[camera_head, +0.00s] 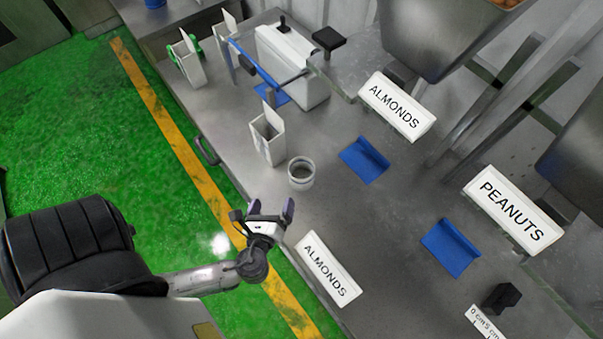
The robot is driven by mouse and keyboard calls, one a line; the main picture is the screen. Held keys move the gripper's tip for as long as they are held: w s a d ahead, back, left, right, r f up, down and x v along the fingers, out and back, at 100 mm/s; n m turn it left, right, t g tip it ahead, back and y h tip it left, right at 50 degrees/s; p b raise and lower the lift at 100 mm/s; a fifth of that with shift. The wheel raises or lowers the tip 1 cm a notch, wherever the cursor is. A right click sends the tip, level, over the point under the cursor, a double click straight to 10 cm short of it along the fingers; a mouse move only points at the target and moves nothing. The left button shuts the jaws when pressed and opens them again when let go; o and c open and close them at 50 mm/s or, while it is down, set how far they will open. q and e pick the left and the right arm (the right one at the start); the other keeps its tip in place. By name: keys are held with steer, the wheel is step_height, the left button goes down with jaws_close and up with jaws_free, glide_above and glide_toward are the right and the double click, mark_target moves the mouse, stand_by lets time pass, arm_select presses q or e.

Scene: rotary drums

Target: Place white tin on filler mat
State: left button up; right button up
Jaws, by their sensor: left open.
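A white tin (301,173), open at the top and dark inside, stands upright on the grey metal table. A blue mat (364,160) with a raised back lies to its right, below the upper almonds sign. A second blue mat (450,247) lies below the peanuts sign. I cannot tell which is the filler mat. My left gripper (262,208) is open and empty at the table's front edge, below and left of the tin, apart from it. My right gripper is not in view.
An open white carton (267,134) stands behind the tin. An almonds sign (328,268) lies near the front edge. Another almonds sign (397,106) and a peanuts sign (513,210) hang under hoppers. A white machine (292,65) stands farther back. Table between the mats is clear.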

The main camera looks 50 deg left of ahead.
arm_select(q)
steer(key=m+t, duration=0.1)
steer(key=m, duration=0.1)
steer(key=d+m+t, duration=0.1)
steer(key=m, duration=0.1)
steer(key=d+m+t+h, duration=0.1)
steer(key=m, duration=0.1)
steer(key=shift+w+d, duration=0.2)
steer(key=shift+w, duration=0.1)
steer(key=shift+w+m, duration=0.2)
steer(key=shift+m, duration=0.2)
steer(key=x, duration=1.3)
steer(key=shift+w+d+r+p, duration=0.1)
steer(key=shift+w+d+p, duration=0.2)
steer(key=shift+p, duration=0.05)
steer(key=shift+c, duration=0.2)
steer(key=c, duration=1.3)
